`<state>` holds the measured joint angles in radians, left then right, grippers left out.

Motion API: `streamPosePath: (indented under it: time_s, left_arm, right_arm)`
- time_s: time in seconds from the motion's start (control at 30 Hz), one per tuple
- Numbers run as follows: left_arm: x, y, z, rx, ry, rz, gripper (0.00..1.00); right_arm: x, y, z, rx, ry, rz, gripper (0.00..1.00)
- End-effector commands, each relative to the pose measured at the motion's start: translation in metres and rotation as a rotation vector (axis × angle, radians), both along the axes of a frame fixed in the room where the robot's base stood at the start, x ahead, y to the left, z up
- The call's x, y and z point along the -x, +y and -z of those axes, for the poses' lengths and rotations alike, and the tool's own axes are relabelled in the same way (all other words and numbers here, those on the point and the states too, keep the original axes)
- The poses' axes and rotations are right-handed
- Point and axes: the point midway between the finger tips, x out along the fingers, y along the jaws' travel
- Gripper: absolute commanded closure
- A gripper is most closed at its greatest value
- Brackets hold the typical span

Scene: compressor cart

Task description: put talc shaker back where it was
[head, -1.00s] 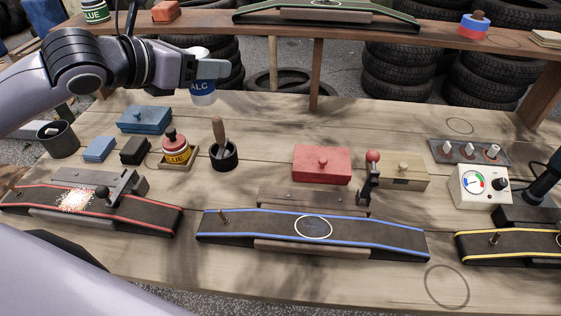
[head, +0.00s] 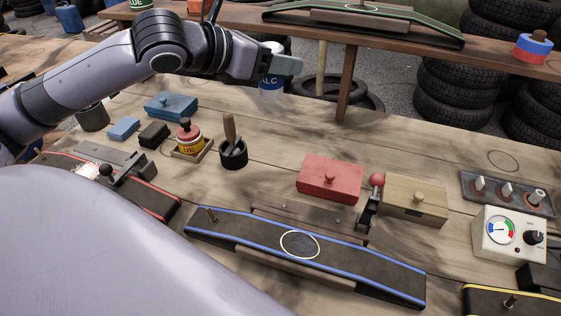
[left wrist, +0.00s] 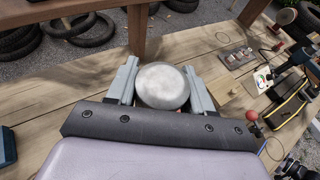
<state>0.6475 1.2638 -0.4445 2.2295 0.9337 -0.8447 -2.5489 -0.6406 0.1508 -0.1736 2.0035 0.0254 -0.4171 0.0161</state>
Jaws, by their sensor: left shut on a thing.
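The talc shaker (head: 269,84) is a small can with a blue label and a pale top. My left gripper (head: 285,66) is shut on it and holds it upright above the back of the wooden workbench, near the shelf post. In the left wrist view the shaker's round whitish top (left wrist: 163,86) sits between the two grey fingers. A thin drawn circle (head: 503,161) on the bench at the back right is empty.
A red box (head: 330,178), a wooden box (head: 414,205), a brush pot (head: 233,153) and a glue pot (head: 190,140) stand on the bench. A blue-edged belt strip (head: 340,257) lies in front. The raised shelf (head: 400,52) runs along the back. Bare planks lie right of the shaker.

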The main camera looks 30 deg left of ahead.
Motion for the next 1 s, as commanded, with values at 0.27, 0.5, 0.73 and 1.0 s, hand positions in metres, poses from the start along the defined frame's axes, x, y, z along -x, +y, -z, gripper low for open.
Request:
streamPosePath:
  time_s: [0.27,0.5,0.73,1.0]
  left_arm:
    - [0.001,-0.001,0.073,0.002,0.006,0.002,0.82]
    - [0.001,-0.001,0.127,0.006,0.005,0.001,0.82]
    - [0.0,-0.001,0.153,0.003,0.0,0.001,0.82]
    - [0.001,-0.001,0.181,0.004,0.005,0.001,0.82]
  right_arm:
    - [0.0,0.006,0.024,-0.017,0.016,-0.003,0.57]
    - [-0.004,0.008,0.033,-0.024,0.003,-0.003,0.57]
    - [-0.004,0.007,0.042,-0.022,0.006,-0.003,0.57]
    - [-0.004,0.007,0.049,-0.022,0.004,-0.002,0.57]
